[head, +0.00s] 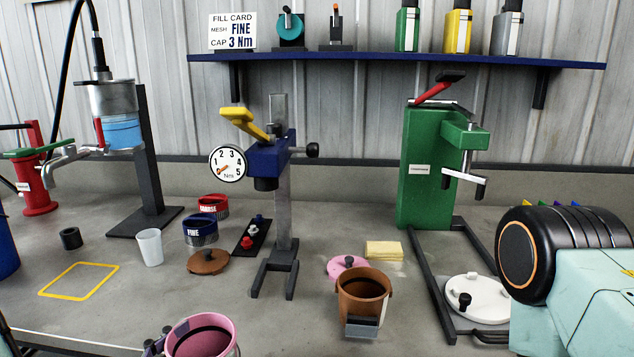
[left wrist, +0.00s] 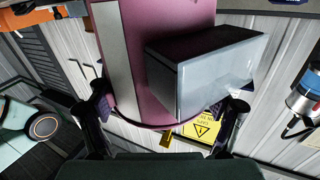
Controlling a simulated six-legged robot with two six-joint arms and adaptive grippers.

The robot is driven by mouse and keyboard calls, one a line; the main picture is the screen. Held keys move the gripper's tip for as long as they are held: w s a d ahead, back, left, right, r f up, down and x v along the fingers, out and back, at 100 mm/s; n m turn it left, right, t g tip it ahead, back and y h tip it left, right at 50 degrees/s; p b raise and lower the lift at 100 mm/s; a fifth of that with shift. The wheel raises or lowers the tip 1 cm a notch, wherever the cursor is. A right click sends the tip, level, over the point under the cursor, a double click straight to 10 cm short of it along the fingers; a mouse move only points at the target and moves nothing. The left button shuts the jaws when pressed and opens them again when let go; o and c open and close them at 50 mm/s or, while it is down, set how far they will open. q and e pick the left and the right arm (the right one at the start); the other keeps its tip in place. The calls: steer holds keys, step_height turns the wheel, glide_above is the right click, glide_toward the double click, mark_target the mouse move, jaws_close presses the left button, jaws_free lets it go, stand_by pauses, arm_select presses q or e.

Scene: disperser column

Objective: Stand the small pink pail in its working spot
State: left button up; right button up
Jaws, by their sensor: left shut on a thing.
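The small pink pail (head: 203,337) is at the bottom edge of the head view, open top up, its lower part cut off by the frame. My left gripper (head: 157,343) is beside its left side, mostly out of frame. In the left wrist view, the pail (left wrist: 135,70) fills the upper middle, with a grey block on its side. The dark fingers of my left gripper (left wrist: 165,125) are closed around that block's region. A yellow square outline (head: 80,281) is on the bench at left and is empty. My right gripper is not seen.
A brown pail (head: 363,296) stands to the right of the pink one, near a pink lid (head: 347,266) and a yellow sponge (head: 383,249). A white cup (head: 149,247) and black ring (head: 71,238) stand near the outline. A blue press (head: 268,158) stands mid-bench.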

arm_select(q)
steer(key=f, duration=0.1)
steer(key=s+f, duration=0.2)
steer(key=shift+s+a+f, duration=0.25)
steer(key=shift+a+f, duration=0.05)
steer(key=shift+f, duration=0.1)
steer(key=shift+a+r, duration=0.1)
steer(key=shift+r, duration=0.05)
